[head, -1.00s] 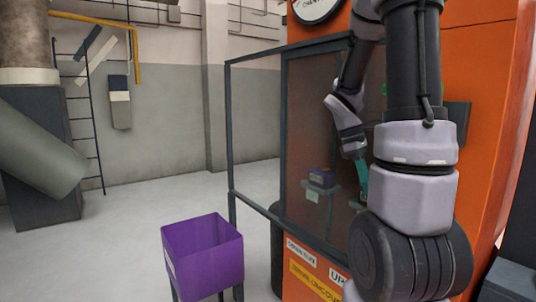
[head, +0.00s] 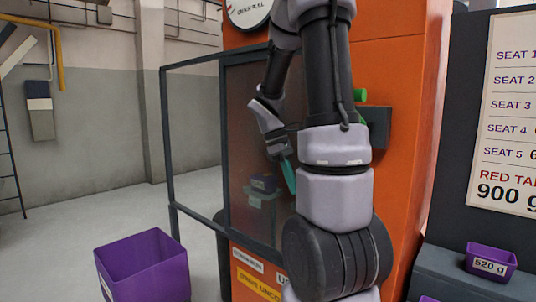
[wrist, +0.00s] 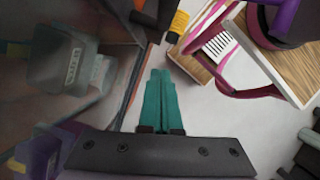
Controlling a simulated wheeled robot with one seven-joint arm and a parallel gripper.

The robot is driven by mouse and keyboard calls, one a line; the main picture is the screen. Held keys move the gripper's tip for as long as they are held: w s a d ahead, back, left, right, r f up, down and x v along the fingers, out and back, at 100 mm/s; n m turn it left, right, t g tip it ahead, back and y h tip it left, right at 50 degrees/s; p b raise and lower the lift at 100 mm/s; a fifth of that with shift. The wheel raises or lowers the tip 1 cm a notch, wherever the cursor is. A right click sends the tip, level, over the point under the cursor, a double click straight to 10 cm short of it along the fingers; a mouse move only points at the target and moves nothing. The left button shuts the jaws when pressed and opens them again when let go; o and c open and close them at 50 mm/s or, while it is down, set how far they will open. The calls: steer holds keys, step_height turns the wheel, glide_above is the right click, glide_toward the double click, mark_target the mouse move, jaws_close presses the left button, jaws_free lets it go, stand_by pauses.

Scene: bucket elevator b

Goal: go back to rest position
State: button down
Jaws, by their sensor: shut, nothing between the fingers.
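My gripper (head: 289,178) hangs at the end of my bent arm, in front of the dark see-through panel of the orange cabinet. In the wrist view its teal fingers (wrist: 160,90) lie together with nothing between them. My arm's own links cover the middle of the head view and hide part of the cabinet front.
The orange cabinet (head: 395,75) has a dark-framed screen (head: 190,68) beside it. A purple bin (head: 145,265) stands at lower left. A purple tray marked 520 g (head: 491,262) is at right.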

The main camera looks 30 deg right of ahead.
steer(key=v, duration=0.9)
steer(key=shift+r, duration=0.25)
steer(key=shift+s+a, duration=0.1)
steer(key=s+a+r+m+t+y, duration=0.2)
steer(key=s+a+r+m+t, duration=0.1)
steer(key=a, duration=0.4)
steer(key=s+a+r+m+t+y, duration=0.2)
steer(key=s+a+m+t, duration=0.4)
steer(key=a+m+t, duration=0.1)
steer(key=shift+a+r+m+t, duration=0.3)
steer(key=shift+a+r+m, duration=0.1)
steer(key=shift+a+m, duration=0.25)
steer(key=shift+s, duration=0.1)
